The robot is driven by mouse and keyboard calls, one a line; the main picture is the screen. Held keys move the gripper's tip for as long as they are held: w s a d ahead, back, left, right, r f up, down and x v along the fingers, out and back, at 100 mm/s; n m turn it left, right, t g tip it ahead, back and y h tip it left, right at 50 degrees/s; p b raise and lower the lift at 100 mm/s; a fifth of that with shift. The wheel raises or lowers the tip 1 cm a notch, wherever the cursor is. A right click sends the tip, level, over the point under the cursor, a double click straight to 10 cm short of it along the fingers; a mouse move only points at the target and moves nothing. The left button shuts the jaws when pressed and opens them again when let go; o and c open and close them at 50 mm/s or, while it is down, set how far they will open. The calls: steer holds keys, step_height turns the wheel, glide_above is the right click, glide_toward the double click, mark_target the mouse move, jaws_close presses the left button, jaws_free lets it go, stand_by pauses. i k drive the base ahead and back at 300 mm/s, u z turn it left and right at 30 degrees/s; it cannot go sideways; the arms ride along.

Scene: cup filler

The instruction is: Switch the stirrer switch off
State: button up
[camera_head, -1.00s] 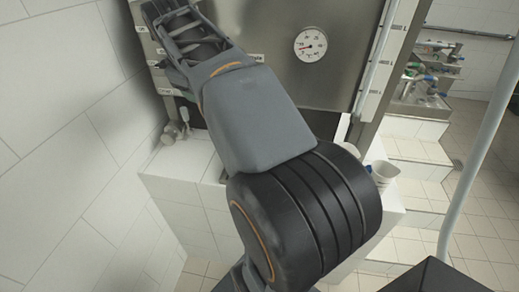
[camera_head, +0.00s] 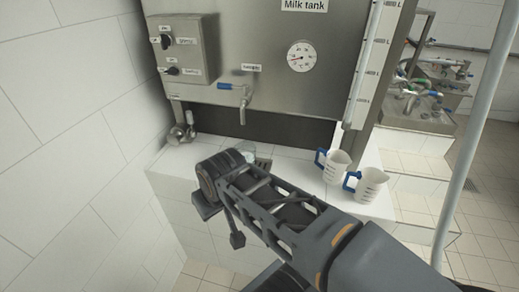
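A grey control box (camera_head: 188,48) is fixed to the upper left of the steel milk tank (camera_head: 270,45). It carries two dark rotary switches, an upper one (camera_head: 165,42) and a lower one (camera_head: 171,71), each beside small labels. The labels are too blurred to tell which one is the stirrer switch. My gripper (camera_head: 220,218) is at the dark end of my arm, low and in front of the white counter, well below and apart from the box. Its fingers are hard to make out, and I see nothing clearly held.
A tap with a blue handle (camera_head: 232,87) sticks out of the tank. A clear vessel (camera_head: 258,160) stands partly hidden behind my arm. Two white jugs with blue handles, one at the back (camera_head: 334,166) and one in front (camera_head: 370,184), stand right on the counter (camera_head: 180,160). A wall closes the left.

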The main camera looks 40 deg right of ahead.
mark_target(164, 41)
steer(key=z, duration=1.4)
steer(key=k, duration=0.5)
steer(key=u, duration=0.8)
steer(key=i, duration=0.9)
steer(key=z, duration=0.15)
steer(key=k, duration=0.1)
steer(key=u, duration=0.1)
